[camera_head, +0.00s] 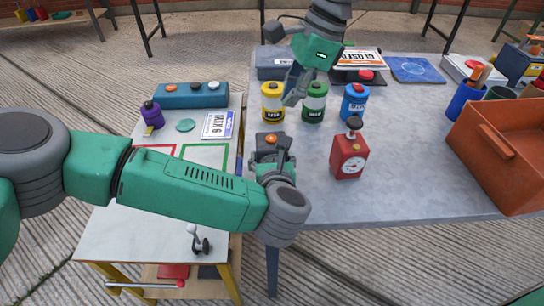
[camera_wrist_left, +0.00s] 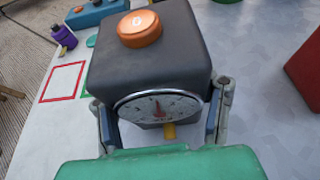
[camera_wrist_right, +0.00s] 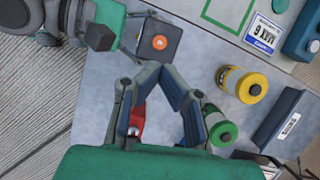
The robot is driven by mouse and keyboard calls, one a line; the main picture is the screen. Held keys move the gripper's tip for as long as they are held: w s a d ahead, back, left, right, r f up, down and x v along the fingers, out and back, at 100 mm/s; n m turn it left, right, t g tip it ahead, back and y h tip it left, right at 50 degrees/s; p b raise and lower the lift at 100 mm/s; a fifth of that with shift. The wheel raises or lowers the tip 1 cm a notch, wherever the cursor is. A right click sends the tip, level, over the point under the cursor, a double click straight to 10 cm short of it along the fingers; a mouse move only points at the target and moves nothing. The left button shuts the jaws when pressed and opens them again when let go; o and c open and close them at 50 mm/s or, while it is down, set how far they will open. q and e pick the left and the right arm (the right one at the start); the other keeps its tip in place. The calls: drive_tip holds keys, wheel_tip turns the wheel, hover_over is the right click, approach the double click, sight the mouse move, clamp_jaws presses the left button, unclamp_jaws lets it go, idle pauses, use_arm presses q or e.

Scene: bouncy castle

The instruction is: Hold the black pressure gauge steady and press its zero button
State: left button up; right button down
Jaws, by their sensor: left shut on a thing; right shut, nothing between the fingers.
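The black pressure gauge (camera_head: 262,141) is at the left edge of the grey table in the head view. Its orange zero button (camera_wrist_left: 139,29) is on top, and its round dial (camera_wrist_left: 158,106) faces the left wrist camera. My left gripper (camera_wrist_left: 163,118) is shut on the gauge, one finger on each side. Whether the gauge rests on the table is hidden. My right gripper (camera_head: 290,98) is shut and empty, beyond the gauge near the yellow and green canisters. In the right wrist view its fingertips (camera_wrist_right: 148,68) appear just below the gauge (camera_wrist_right: 145,50), apart from the button (camera_wrist_right: 160,42).
Yellow (camera_head: 272,103), green (camera_head: 314,104) and blue (camera_head: 355,104) canisters stand behind the gauge. A red scale-like device (camera_head: 349,158) stands to its right. An orange crate (camera_head: 505,150) is at far right. The table's front middle is clear.

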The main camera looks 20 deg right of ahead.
sight(268, 139)
use_arm(q)
drive_tip(key=shift+a, duration=0.1)
use_arm(e)
drive_tip(key=a+r+n+t+y, duration=0.1)
drive_tip(key=a+n+t, duration=0.15)
drive_tip(key=n, duration=0.75)
drive_tip(key=a+r+n+t+y, duration=0.1)
drive_tip(key=a+n+t+y, duration=0.15)
drive_tip(key=n, duration=0.75)
drive_tip(key=shift+h, duration=0.25)
drive_tip(key=shift+w+d+f, duration=0.1)
drive_tip(key=shift+f, duration=1.4)
drive_tip(key=shift+w+d+f, duration=0.15)
drive_tip(key=shift+f, duration=1.4)
drive_tip(key=shift+w+d+f, duration=0.1)
drive_tip(key=shift+f, duration=1.4)
drive_tip(key=shift+f, duration=0.1)
